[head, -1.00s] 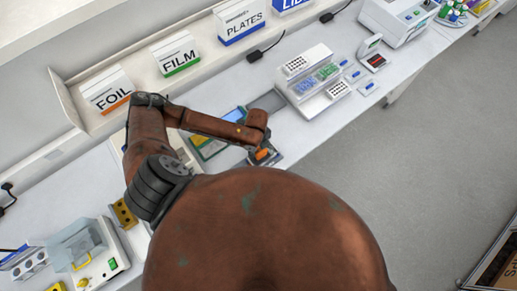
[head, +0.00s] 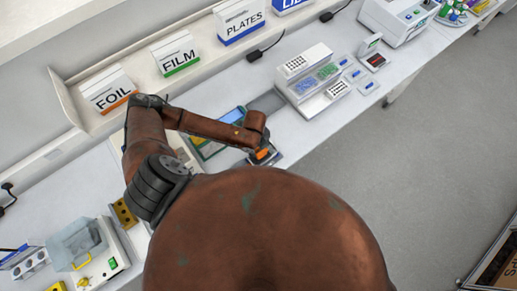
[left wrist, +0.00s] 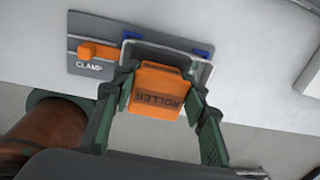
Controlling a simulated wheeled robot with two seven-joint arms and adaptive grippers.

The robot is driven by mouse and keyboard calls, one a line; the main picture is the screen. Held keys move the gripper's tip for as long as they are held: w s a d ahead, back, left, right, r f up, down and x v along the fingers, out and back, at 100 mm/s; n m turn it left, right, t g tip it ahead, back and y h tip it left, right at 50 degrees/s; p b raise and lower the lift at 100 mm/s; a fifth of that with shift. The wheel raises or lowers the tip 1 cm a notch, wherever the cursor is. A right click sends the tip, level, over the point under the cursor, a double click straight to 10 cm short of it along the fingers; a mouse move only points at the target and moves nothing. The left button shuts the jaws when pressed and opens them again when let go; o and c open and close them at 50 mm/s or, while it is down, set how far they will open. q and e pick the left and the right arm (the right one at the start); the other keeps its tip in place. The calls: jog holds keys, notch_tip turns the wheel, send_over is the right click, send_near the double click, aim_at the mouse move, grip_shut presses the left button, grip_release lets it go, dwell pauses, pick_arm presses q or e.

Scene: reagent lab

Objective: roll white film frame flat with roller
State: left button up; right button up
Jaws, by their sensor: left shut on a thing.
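My left gripper (left wrist: 160,105) is shut on the orange roller (left wrist: 158,88), its dark green fingers on either side of the block lettered ROLLER. In the head view the left gripper (head: 262,158) is at the bench, with a bit of the orange roller (head: 262,153) showing. Just behind the roller in the left wrist view is a pale frame-like piece (left wrist: 203,72) with blue tabs; the roller hides much of it, and I cannot tell whether they touch. A grey plate lettered CLAMP (left wrist: 88,48) carries an orange clamp (left wrist: 97,52). My right gripper is not in view.
A FOIL box (head: 108,90) and a FILM box (head: 175,54) stand on the back shelf. A white plate rack (head: 307,80) stands right of the gripper, and a device with a clear cover (head: 85,250) stands at lower left.

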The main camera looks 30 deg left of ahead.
pick_arm(q)
jog(key=shift+s+a, duration=0.1)
jog(key=shift+s, duration=0.1)
jog(key=shift+f, duration=0.1)
jog(key=shift+g, duration=0.3)
jog(key=shift+w, duration=0.1)
jog(key=shift+w+d, duration=0.25)
jog(key=shift+w, duration=0.25)
jog(key=shift+w, duration=0.15)
dwell(0.4)
jog(key=shift+w+d, duration=0.2)
jog(key=shift+w, duration=0.3)
